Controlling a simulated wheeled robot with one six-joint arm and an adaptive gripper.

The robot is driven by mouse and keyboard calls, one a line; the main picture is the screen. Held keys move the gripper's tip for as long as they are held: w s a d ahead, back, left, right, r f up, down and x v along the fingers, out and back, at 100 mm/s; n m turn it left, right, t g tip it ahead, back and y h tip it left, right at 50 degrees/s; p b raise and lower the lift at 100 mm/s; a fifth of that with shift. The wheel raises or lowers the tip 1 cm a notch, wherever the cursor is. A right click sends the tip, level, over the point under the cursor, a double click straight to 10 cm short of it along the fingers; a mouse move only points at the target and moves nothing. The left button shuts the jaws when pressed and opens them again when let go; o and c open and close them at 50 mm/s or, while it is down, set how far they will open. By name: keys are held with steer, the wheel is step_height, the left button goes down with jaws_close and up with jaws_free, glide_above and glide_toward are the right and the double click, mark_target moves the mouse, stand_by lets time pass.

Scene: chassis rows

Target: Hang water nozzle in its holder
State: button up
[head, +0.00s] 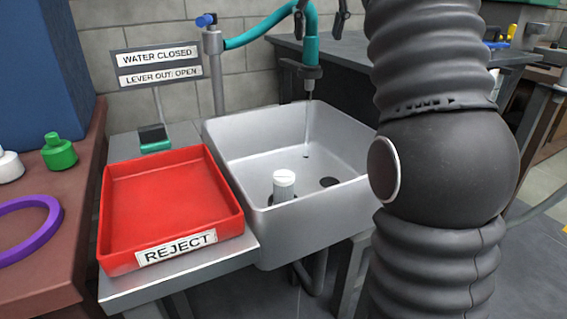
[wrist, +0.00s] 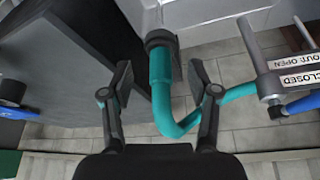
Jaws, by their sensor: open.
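The water nozzle (head: 311,52) is teal with a black tip and hangs upright, tip down, over the sink. A thin line runs down from its tip into the sink. In the wrist view the teal nozzle (wrist: 161,75) runs between my fingers to a dark collar at its far end. My gripper (head: 320,27) is open, and it also shows in the wrist view (wrist: 160,82). One finger is on each side of the nozzle, with visible gaps. I cannot clearly make out the holder or whether the nozzle sits in it.
The grey sink (head: 335,130) holds a white-capped cylinder (head: 284,187). A red reject tray (head: 165,200) stands left of it. A sign (head: 158,65) reads water closed. A post with a blue lever (head: 206,20) carries the teal hose. A dark bench (head: 350,55) stands behind.

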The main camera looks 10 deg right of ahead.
steer(key=s, duration=0.8)
steer(key=shift+s, duration=0.4)
stand_by(0.9)
